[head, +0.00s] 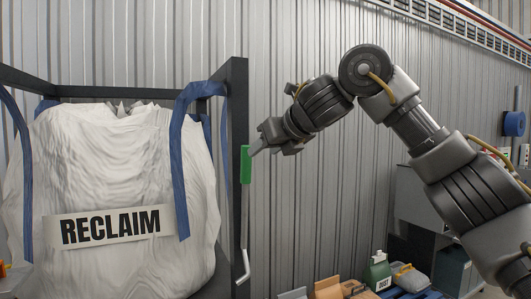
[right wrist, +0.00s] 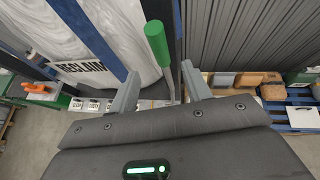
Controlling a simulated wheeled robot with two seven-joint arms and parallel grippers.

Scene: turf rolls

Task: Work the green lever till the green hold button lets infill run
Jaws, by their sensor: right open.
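The green lever (head: 245,165) has a green grip on a thin metal rod, beside the dark frame post right of the bag. In the right wrist view the green grip (right wrist: 157,44) appears between and beyond my fingertips, its rod running down behind the gap. My right gripper (head: 258,146) is open and empty, close to the grip; I cannot tell whether it touches it. In the right wrist view its two fingers (right wrist: 160,72) stand apart. No green hold button can be made out. My left gripper is not in view.
A white bulk bag (head: 95,170) labelled RECLAIM hangs in a dark frame (head: 236,110) by blue straps. A ribbed metal wall is behind. Small boxes (head: 524,155) are at the right edge.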

